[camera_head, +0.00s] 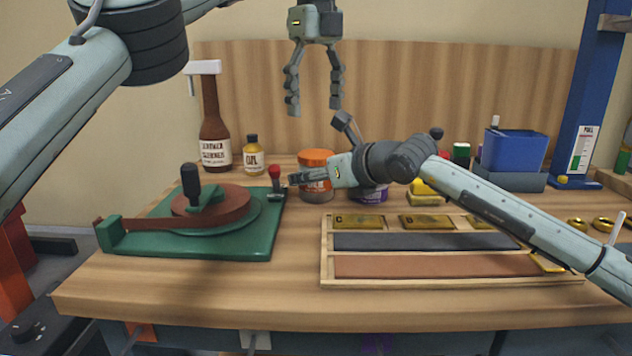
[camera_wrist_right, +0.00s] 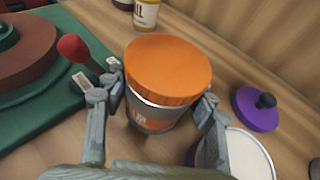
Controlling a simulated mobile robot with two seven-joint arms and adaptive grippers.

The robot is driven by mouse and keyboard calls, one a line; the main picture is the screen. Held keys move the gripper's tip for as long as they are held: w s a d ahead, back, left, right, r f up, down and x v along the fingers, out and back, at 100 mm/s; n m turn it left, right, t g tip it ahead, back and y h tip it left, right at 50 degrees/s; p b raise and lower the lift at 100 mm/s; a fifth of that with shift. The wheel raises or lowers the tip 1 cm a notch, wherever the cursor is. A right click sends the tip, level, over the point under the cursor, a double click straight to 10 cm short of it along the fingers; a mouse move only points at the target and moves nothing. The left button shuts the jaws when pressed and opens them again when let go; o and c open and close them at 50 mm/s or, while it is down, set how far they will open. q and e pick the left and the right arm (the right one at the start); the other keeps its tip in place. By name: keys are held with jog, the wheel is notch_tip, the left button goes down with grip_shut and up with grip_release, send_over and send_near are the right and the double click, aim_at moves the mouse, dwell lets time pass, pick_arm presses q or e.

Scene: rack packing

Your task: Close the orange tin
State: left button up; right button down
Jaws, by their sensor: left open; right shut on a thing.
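The orange tin (camera_head: 315,193) stands on the workbench right of the green turntable device. Its orange lid (camera_wrist_right: 168,68) sits on top of the grey tin body (camera_wrist_right: 150,118). A thin pale rim shows under the lid, and I cannot tell whether the lid is fully seated. My right gripper (camera_wrist_right: 164,88) has a finger on each side of the tin, just below the lid, and is shut on it. In the head view my right gripper (camera_head: 308,178) reaches the tin from the right. My left gripper (camera_head: 314,108) is open and empty, raised above the back of the bench.
An open tin (camera_wrist_right: 250,158) with pale contents stands right of the orange tin, beside a purple lid (camera_wrist_right: 255,110) with a dark knob. The green device (camera_head: 240,245) with its red-knobbed lever (camera_wrist_right: 75,50) is close left. A wooden tray (camera_head: 450,284) lies front right. Bottles stand behind.

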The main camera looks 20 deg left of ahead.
aim_at(316, 153)
pick_arm(q)
jog(key=shift+f, duration=4)
